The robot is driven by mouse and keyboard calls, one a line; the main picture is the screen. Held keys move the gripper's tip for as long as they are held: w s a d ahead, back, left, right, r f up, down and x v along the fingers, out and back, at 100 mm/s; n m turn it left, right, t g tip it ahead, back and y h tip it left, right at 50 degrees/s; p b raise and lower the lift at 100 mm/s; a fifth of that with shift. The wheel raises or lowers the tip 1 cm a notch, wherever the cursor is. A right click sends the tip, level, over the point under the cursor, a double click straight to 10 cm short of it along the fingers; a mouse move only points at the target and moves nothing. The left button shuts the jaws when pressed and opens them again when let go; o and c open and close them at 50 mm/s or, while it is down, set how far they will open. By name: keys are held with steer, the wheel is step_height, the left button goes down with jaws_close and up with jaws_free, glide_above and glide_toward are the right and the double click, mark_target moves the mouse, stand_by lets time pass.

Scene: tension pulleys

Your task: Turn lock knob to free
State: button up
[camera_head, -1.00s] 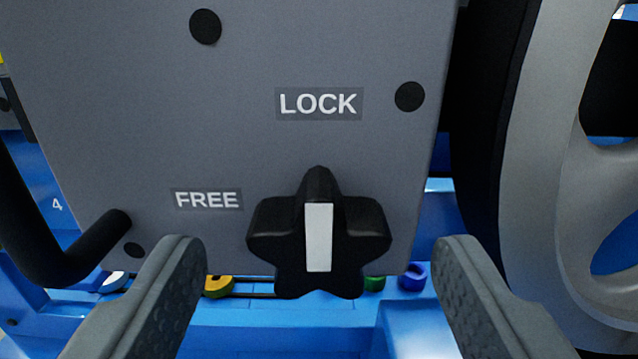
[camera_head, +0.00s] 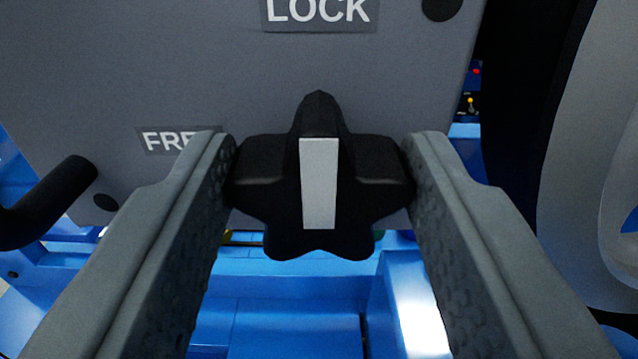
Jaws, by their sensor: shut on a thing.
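The black star-shaped lock knob (camera_head: 270,195) sits on the grey panel, with a white pointer bar (camera_head: 319,184) on its face. The bar stands upright, in line with the LOCK label (camera_head: 318,11) above, which the top edge of the picture cuts. The FREE label (camera_head: 163,141) is to the upper left of the knob, partly hidden by the left finger. My gripper (camera_head: 321,175) is shut on the knob, one finger against its left lobe and one against its right lobe.
The grey panel (camera_head: 200,60) fills the upper middle. A black bar handle (camera_head: 48,202) is at the left. A large grey and black wheel (camera_head: 590,150) stands close at the right. Blue structure (camera_head: 280,310) lies below the knob.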

steer(key=n, duration=0.4)
steer(key=shift+a+n, duration=0.15)
steer(key=shift+n, duration=0.25)
steer(key=n, duration=0.4)
steer(key=shift+a+f, duration=0.1)
steer(key=n, duration=0.5)
steer(key=shift+a+f, duration=0.1)
steer(key=shift+f+n, duration=0.15)
steer(key=shift+n, duration=1.95)
steer(key=o, duration=1)
steer(key=shift+s, duration=0.1)
